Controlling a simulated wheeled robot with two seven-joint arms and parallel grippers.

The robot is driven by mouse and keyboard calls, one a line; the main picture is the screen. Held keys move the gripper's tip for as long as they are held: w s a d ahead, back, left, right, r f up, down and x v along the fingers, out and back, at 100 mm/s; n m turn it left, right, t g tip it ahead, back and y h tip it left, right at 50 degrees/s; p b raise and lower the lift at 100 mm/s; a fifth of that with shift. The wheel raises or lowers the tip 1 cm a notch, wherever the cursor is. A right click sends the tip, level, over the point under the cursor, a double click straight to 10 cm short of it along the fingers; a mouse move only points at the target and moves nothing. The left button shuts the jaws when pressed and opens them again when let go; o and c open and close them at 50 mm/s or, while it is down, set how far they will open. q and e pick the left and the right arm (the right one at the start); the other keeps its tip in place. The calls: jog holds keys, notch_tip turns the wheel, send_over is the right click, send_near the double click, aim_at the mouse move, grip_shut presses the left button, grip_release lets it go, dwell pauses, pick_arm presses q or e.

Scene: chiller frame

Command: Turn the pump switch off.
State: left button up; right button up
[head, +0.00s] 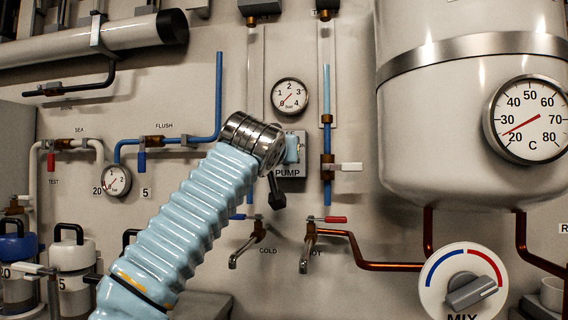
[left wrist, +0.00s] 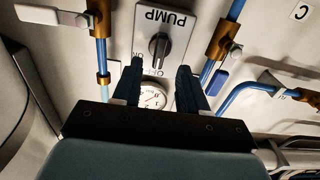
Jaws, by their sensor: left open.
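The pump switch is a black knob (left wrist: 159,47) on a grey plate marked PUMP (left wrist: 178,20), upside down in the left wrist view. The knob stands roughly along the plate's length; I cannot read which mark it points to. My left gripper (left wrist: 159,70) is open, its two dark fingers apart and facing the plate, with the knob ahead in line with the gap. Nothing is between the fingers. In the head view my left arm covers most of the pump plate (head: 288,173), and the knob cannot be made out. My right gripper is not in view.
A pressure gauge (head: 290,96) sits above the pump plate. A blue pipe with a white-handled valve (head: 347,167) runs to its right. Cold and hot taps (head: 309,245) are below. A large tank (head: 455,130) bulges out at right, with a MIX dial (head: 465,290) beneath.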

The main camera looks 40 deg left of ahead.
pick_arm(q)
jog(key=b+v, duration=0.1)
jog(key=v, duration=0.6)
jog(key=shift+s, duration=0.35)
jog(key=shift+d, duration=0.15)
